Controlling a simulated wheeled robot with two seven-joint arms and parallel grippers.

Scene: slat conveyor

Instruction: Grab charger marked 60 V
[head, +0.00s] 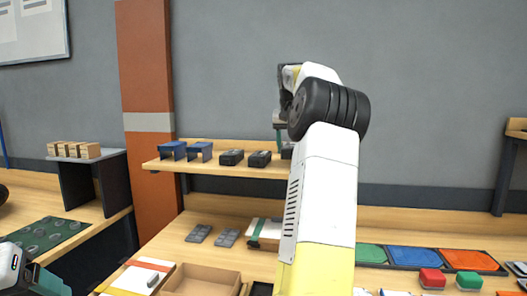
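Two small black blocks, one at the left (232,157) and one beside it (260,158), sit on the raised wooden shelf and may be chargers. A further dark item (287,153) there is mostly hidden behind my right arm. No 60 V marking is readable. My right gripper (279,125) is above the shelf's right part, with teal fingers pointing down; its opening is not clear. My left gripper (38,280) is at the lower left corner, partly cut off, away from the shelf; its opening is not clear either.
Below lie grey pieces (212,235) and a white and green box (262,230). A cardboard tray (200,283) is in front. Coloured trays (413,256) and red and green blocks (432,278) are at right.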

